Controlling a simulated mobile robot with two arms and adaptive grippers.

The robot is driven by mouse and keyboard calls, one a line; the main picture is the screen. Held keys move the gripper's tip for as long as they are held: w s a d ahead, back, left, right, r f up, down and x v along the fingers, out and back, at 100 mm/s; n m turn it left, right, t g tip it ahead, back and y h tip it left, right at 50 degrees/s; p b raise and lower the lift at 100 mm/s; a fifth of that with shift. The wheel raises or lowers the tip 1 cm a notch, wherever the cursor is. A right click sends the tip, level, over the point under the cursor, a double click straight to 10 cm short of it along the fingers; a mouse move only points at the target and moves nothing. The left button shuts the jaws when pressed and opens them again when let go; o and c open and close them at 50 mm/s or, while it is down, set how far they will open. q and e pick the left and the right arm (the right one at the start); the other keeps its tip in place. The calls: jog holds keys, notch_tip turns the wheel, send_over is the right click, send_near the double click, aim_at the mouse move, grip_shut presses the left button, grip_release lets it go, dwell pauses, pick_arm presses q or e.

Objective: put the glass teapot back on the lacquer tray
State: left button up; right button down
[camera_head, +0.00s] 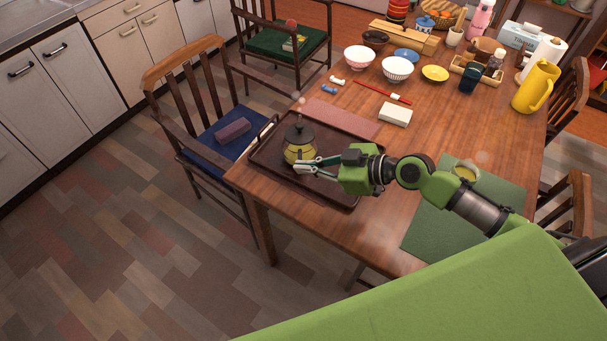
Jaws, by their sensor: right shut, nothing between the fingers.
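The glass teapot (293,153), with a dark lid and a yellow lower part, stands upright on the dark brown lacquer tray (330,190) near the table's left corner. My right gripper (303,166) comes in from the right over the tray. Its fingers are shut with nothing between them, close beside the teapot's lower right side. They overlap the teapot's edge in the picture, and I cannot tell whether they touch it. My left gripper is not in view.
A reddish placemat (340,118), a white block (396,115) and red chopsticks (384,92) lie behind the tray. Bowls (397,69) and a yellow pitcher (533,89) stand farther back. A green mat (425,235) lies to the right. A chair (222,130) stands at the left edge.

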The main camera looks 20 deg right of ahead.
jog(key=s+a+r+n+g+h+p, duration=0.1)
jog(key=s+a+n+g+h+p, duration=0.2)
jog(key=a+n+g, duration=0.7)
jog(key=d+r+n+t+h+p, duration=0.1)
jog(key=d+r+n+h+p, duration=0.55)
jog(key=n, duration=0.65)
jog(key=f, duration=0.3)
jog(key=d+f, duration=0.1)
jog(key=f, duration=0.7)
jog(key=shift+d+f+b, duration=0.2)
jog(key=shift+d+b, duration=0.15)
jog(key=shift+d, duration=0.05)
jog(key=w, duration=0.3)
jog(key=shift+w+d+p, duration=0.2)
jog(key=shift+d+p, duration=0.1)
jog(key=shift+w+d, duration=0.1)
jog(key=shift+w, duration=0.3)
